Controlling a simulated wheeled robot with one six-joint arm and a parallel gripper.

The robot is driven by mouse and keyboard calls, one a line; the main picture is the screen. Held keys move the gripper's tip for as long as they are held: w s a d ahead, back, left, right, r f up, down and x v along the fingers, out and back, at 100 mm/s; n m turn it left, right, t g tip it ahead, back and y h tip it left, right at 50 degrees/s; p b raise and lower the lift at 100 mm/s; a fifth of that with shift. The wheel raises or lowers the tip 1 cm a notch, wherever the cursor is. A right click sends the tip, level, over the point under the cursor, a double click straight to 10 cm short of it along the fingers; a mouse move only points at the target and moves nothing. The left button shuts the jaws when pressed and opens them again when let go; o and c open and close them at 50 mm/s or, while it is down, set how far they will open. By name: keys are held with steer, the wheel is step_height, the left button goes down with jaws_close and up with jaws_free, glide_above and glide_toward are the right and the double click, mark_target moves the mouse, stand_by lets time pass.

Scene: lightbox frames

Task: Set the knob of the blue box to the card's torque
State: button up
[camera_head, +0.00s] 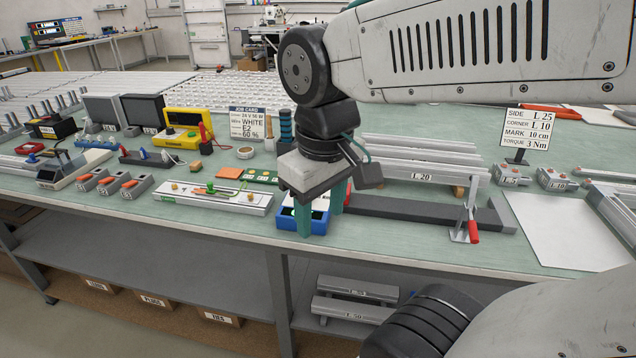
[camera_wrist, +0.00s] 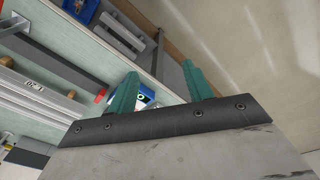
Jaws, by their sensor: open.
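The blue box (camera_head: 319,228) sits near the front edge of the bench, with a pale top face partly showing. My gripper (camera_head: 321,222) is open, pointing down with its teal fingers in front of and over the box; I cannot tell whether they touch it. The fingers hide much of the box, and its knob setting cannot be read. In the wrist view my gripper (camera_wrist: 159,70) is empty, and a blue-and-white box (camera_wrist: 151,93) shows partly behind the left finger, with a dark round part on its face. The card (camera_head: 527,130) at the right reads torque 3 Nm.
Right of the box lie a dark rail (camera_head: 420,209) with a red-handled clamp (camera_head: 472,230) and pale bars labelled L 20. A white sheet (camera_head: 560,232) lies farther right. At left are a white fixture (camera_head: 215,196) and a job card (camera_head: 248,123). The bench's front strip is clear.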

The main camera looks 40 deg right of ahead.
steer(key=w+d+n+g+h, duration=0.15)
steer(key=w+d+n, duration=0.35)
steer(key=w, duration=0.8)
steer(key=w+d+f+n+g+h, duration=0.1)
steer(key=w+d+f+n, duration=0.1)
steer(key=w+d+f, duration=0.4)
steer(key=w+d+f+n+g, duration=0.1)
steer(key=w+d+f+g, duration=0.2)
steer(key=w, duration=0.5)
steer(key=shift+t, duration=0.65)
steer(key=x, duration=0.8)
steer(key=shift+w+a+f, duration=0.1)
steer(key=c, duration=1)
